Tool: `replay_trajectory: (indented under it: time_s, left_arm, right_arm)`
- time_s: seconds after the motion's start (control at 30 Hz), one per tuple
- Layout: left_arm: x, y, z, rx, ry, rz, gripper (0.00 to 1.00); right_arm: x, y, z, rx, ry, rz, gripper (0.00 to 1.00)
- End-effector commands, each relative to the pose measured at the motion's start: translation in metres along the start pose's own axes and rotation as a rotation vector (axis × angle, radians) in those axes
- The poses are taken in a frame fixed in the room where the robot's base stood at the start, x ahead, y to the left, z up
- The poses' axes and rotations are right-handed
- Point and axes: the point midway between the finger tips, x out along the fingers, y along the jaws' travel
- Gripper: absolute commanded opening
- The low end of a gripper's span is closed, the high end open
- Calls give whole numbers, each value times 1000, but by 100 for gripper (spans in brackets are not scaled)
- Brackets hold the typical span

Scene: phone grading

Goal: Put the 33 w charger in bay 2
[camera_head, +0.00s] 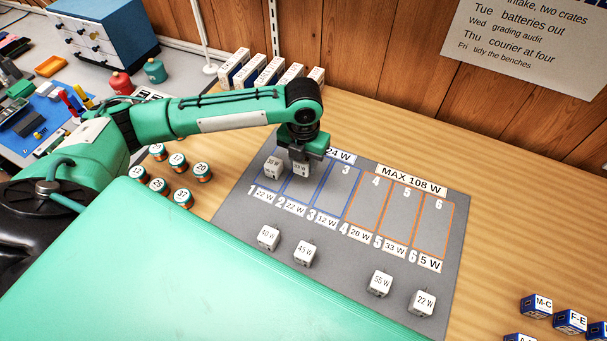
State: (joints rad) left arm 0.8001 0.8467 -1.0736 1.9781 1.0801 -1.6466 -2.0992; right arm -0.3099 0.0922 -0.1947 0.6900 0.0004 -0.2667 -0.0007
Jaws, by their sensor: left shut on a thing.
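My left gripper (300,160) points down over bay 2 (297,192), a blue-outlined bay on the grey mat (232,217). It is shut on a small white charger (300,170) whose print looks like 33 W, though it is small and partly covered by the fingers. I cannot tell whether this charger touches the mat. Another white charger (273,167), its print hard to read, stands in bay 1, close to the left of the held one. My right gripper is not in view.
White chargers marked 40 W (268,238), 45 W (304,253), 55 W (379,284) and 22 W (423,303) stand along the mat's front. Bay 3 (338,192) and the orange bays (400,215) are empty. Several small batteries (178,160) stand left of the mat.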

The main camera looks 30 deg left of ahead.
Motion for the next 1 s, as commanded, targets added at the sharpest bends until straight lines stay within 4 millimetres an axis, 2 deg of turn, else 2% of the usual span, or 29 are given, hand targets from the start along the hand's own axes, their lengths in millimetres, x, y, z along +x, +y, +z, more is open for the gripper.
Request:
replay_trajectory:
  time_s: [0.1,0.33,0.53,0.93,0.97,1.0]
  left_arm:
    - [17,0,0,1,2,0,12]
    - [34,0,0,1,1,0,12]
    - [63,0,-1,0,2,1,12]
    - [69,0,0,1,-1,0,12]
    - [69,0,0,1,-1,0,42]
    - [69,0,0,1,-1,0,50]
  right_arm:
    - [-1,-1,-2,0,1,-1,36]
    - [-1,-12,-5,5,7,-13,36]
    - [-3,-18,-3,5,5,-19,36]
    - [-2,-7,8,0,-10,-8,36]
    - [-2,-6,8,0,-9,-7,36]
    - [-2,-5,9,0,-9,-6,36]
